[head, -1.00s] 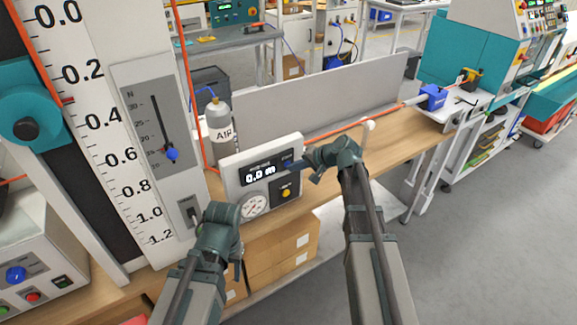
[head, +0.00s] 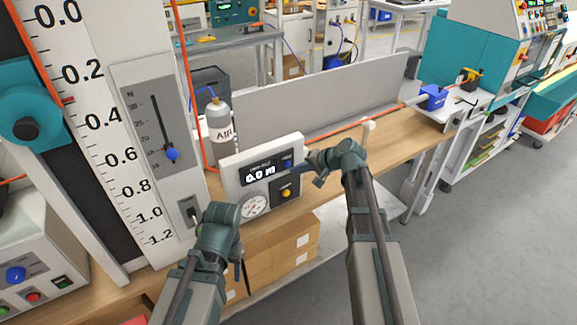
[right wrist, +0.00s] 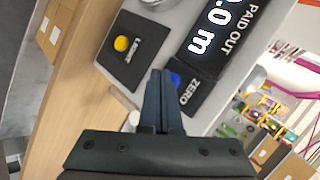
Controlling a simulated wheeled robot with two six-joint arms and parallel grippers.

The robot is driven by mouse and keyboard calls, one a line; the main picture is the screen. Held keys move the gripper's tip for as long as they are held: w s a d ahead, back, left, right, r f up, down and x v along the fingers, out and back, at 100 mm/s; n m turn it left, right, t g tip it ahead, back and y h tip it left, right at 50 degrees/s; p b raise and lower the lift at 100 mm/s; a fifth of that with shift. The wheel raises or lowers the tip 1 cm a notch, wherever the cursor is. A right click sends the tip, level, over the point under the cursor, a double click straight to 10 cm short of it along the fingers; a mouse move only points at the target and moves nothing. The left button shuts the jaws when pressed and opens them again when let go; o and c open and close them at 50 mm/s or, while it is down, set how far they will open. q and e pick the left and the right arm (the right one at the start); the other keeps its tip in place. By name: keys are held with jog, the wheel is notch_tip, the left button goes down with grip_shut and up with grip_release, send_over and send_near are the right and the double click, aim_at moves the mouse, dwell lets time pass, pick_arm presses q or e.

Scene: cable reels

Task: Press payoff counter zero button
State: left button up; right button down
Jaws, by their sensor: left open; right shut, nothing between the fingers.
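The payoff counter (head: 231,176) is a white panel on the bench. Its dark PAID OUT display (head: 258,175) reads 0.0 m, and the digits show large in the right wrist view (right wrist: 213,25). The blue ZERO button (right wrist: 175,79) is beside the display, just right of the fingertips in the right wrist view. My right gripper (right wrist: 160,74) is shut and empty, pointing at the panel close to the button; I cannot tell whether it touches. My left gripper (head: 241,274) is open, low in front of the bench, its fingers partly hidden by its wrist.
A dark plate with a yellow button (right wrist: 121,44) is on the same panel, near the fingers. A round gauge (head: 254,207) is at its lower left. A grey AIR bottle (head: 219,125) stands behind it. An orange cable (head: 345,128) runs along the bench.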

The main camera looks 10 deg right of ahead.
jog(key=shift+s, duration=0.1)
jog(key=s, duration=0.1)
jog(key=s+d, duration=0.1)
jog(key=s, duration=0.2)
jog(key=shift+s+d, duration=0.25)
jog(key=shift+d, duration=0.1)
dwell(0.6)
jog(key=s+a+f+n+g+h, duration=0.2)
jog(key=s+a+f+n+g, duration=0.25)
jog(key=s+a, duration=0.55)
jog(key=s+a+f+n+g+h, duration=0.1)
jog(key=s+a+n+h, duration=0.1)
jog(key=s, duration=0.4)
jog(key=s+a+f+n+g+h, duration=0.2)
jog(key=s+n+h, duration=0.2)
jog(key=s, duration=0.2)
jog(key=shift+s+a, duration=0.2)
jog(key=shift+a, duration=0.15)
jog(key=shift+a, duration=0.1)
